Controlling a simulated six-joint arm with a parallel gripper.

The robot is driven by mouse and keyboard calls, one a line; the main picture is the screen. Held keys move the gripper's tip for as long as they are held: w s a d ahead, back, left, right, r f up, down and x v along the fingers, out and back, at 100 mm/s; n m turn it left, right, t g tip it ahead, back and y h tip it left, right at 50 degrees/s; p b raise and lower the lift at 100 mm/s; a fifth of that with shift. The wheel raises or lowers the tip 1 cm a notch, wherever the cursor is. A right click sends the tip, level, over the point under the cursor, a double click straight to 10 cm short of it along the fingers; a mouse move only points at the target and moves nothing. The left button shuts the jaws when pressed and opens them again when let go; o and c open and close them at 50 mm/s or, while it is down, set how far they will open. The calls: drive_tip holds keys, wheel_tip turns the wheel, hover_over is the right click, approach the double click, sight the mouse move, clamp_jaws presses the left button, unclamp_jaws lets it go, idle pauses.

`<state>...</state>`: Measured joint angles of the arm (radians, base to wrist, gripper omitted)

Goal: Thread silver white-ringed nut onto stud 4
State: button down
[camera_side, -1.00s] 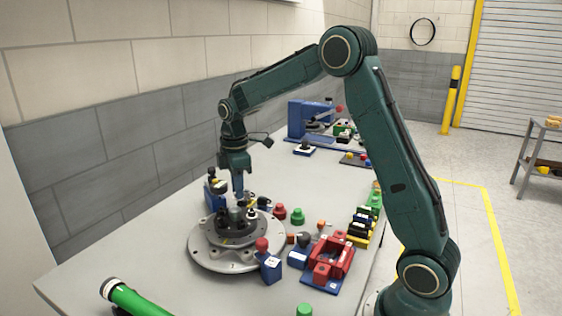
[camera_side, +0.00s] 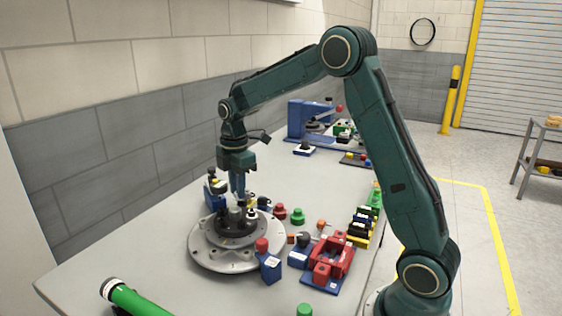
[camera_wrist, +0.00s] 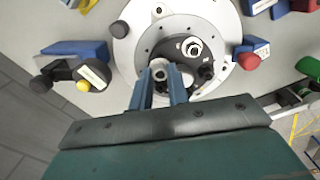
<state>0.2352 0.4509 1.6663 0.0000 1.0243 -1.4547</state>
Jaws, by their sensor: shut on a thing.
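My gripper (camera_wrist: 160,78) is shut on a small silver-grey nut (camera_wrist: 159,72), which sits between the two blue fingertips with its hole showing. In the side view my gripper (camera_side: 239,196) points straight down over the dark hub (camera_side: 226,231) of the round fixture. The hub carries several studs; a white-ringed piece (camera_wrist: 192,47) stands on it just beyond the fingers. I cannot tell which stud is number 4, nor whether the held nut touches a stud, as the fingers hide its underside. No white ring is clear on the held nut.
The grey round plate (camera_side: 208,259) surrounds the hub. Close around it stand a blue block with a red knob (camera_side: 268,265), red and green knobs (camera_side: 297,216) and a red fixture (camera_side: 331,258). A green cylinder (camera_side: 135,299) lies at the front left.

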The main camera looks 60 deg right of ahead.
drive_tip(key=shift+n, duration=1.6)
drive_tip(key=shift+n, duration=1.7)
drive_tip(key=shift+n, duration=1.7)
drive_tip(key=shift+n, duration=0.3)
